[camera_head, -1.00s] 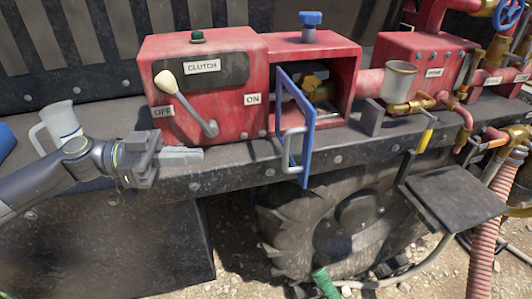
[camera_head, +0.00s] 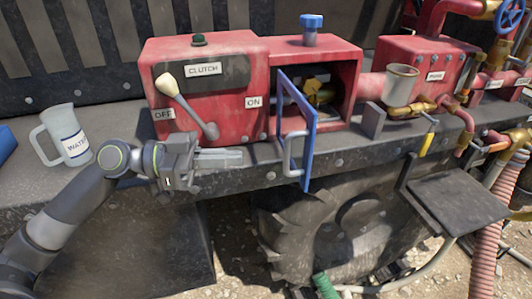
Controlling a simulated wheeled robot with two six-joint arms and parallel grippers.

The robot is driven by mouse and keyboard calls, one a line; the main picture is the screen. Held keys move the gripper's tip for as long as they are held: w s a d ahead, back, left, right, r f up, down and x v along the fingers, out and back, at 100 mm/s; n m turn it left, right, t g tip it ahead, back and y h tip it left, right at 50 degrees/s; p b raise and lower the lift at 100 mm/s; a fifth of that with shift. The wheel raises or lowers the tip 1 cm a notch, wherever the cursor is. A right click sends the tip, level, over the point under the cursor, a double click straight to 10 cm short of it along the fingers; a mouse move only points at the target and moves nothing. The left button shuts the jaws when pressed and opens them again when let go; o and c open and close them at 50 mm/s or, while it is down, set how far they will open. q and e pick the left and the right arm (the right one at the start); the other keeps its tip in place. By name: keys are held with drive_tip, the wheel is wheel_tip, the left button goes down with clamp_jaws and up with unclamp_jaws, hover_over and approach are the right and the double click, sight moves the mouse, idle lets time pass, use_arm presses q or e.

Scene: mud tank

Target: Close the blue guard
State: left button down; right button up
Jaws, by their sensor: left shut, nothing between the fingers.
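The blue guard (camera_head: 309,128) is a thin blue frame with a grey handle (camera_head: 287,155) on its left side. It stands swung open, out toward me, at the left edge of the opening in the red box (camera_head: 344,75). Brass parts (camera_head: 314,88) show inside the opening. My left gripper (camera_head: 241,157) is shut and empty. It points right, in front of the clutch box, a short way left of the guard's handle and apart from it. My right gripper is not in view.
The red clutch box (camera_head: 240,75) with its lever (camera_head: 188,103) stands just behind my gripper. A water jug (camera_head: 66,135) stands on the ledge at left. A metal cup (camera_head: 399,84) and a black shelf (camera_head: 458,195) are at right. Space in front of the ledge is open.

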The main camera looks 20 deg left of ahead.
use_arm(q)
drive_tip(key=p+x, duration=0.3)
drive_tip(key=x, duration=0.4)
idle(0.3)
drive_tip(key=shift+d, duration=0.1)
drive_tip(key=shift+w, duration=0.1)
